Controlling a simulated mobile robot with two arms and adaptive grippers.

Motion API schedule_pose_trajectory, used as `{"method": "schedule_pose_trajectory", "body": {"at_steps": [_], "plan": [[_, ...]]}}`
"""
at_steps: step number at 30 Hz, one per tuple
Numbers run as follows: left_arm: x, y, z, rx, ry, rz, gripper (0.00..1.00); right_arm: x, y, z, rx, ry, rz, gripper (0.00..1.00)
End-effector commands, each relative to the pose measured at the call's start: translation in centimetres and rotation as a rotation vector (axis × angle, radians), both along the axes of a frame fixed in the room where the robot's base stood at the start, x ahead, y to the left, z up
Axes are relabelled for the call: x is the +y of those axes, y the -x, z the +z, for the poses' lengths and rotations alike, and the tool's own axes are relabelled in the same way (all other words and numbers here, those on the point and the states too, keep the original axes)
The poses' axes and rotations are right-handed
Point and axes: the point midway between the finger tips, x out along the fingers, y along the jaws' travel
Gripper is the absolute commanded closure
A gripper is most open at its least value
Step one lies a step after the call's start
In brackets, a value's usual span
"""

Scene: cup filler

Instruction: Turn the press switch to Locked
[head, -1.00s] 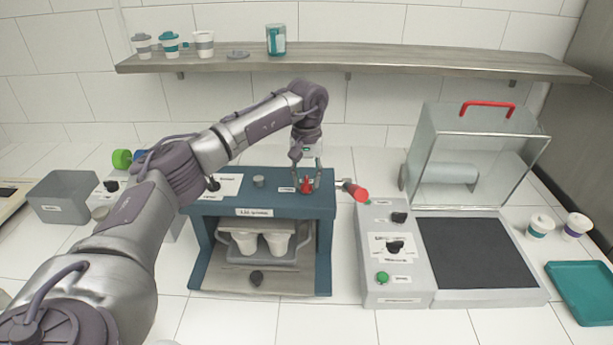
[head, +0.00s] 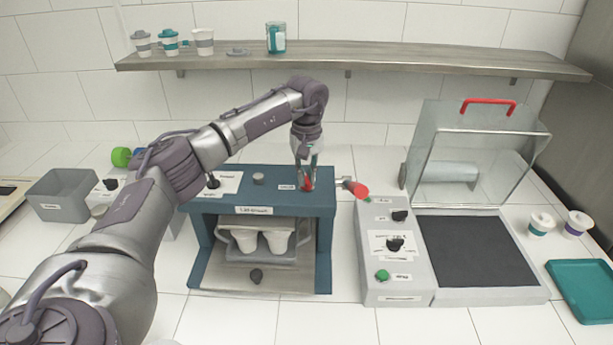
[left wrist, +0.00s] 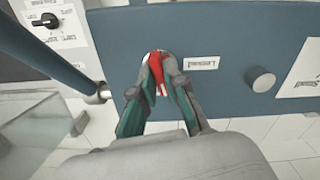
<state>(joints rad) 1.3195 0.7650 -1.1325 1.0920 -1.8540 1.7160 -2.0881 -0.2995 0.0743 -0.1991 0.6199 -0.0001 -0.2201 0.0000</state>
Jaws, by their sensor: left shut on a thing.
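A blue machine (head: 323,240) stands mid-counter with a small red switch (head: 306,185) on its top, right of a small white label (head: 287,187). My left gripper (head: 307,180) comes down from above and its fingers are around the switch. In the left wrist view, the fingertips (left wrist: 160,72) are shut on the red switch (left wrist: 155,66), next to a label (left wrist: 201,63) whose text is blurred. The fingers partly hide the switch, so its setting cannot be read. My right gripper is not in view.
A red-tipped lever (head: 355,188) sticks out at the machine's right side. A grey knob (head: 258,179) is on its top; two white cups (head: 277,241) stand inside. A control box (head: 385,288) and clear-lidded unit (head: 510,294) stand right. A shelf (head: 390,58) runs behind.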

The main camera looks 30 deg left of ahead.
Motion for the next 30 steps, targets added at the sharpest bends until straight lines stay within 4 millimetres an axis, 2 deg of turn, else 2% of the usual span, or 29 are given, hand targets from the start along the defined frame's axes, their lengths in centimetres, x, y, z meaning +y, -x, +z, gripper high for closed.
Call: {"method": "schedule_pose_trajectory", "body": {"at_steps": [30], "plan": [[0.0, -0.1, 0.1, -0.003, 0.0, 0.96, 1.0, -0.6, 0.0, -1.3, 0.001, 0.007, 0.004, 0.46]]}}
